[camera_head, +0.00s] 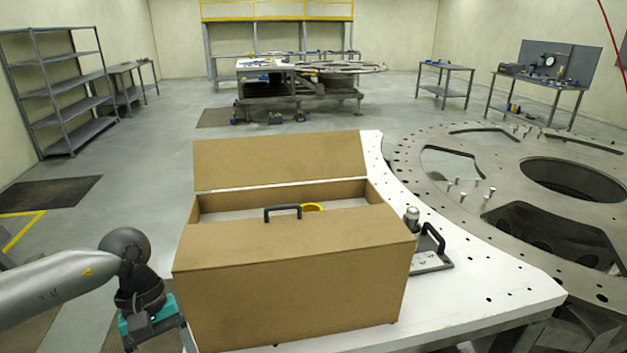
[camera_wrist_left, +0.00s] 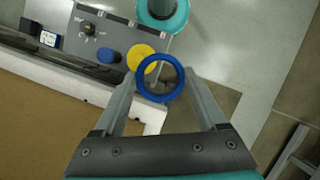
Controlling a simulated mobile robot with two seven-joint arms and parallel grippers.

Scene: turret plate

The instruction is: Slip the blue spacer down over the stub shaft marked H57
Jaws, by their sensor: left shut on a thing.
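The blue spacer (camera_wrist_left: 142,92) is a ring between the fingertips of my left gripper (camera_wrist_left: 160,80) in the left wrist view. The gripper is shut on it, with one finger on each side. In the head view the teal gripper body (camera_head: 148,322) is left of the cardboard box, and its fingertips do not show. A short upright metal shaft (camera_head: 412,214) stands on a small plate with a black handle, right of the box. No H57 marking is readable, so I cannot tell whether this is the named shaft. My right gripper is not in view.
The cardboard box (camera_head: 290,285), its lid raised, blocks much of the white table (camera_head: 500,285). A yellow part (camera_head: 312,207) shows behind its handle. The wrist view shows a yellow disc (camera_wrist_left: 139,54), a dial (camera_wrist_left: 88,28) and a teal round part (camera_wrist_left: 178,22). A large turret plate (camera_head: 470,205) lies right.

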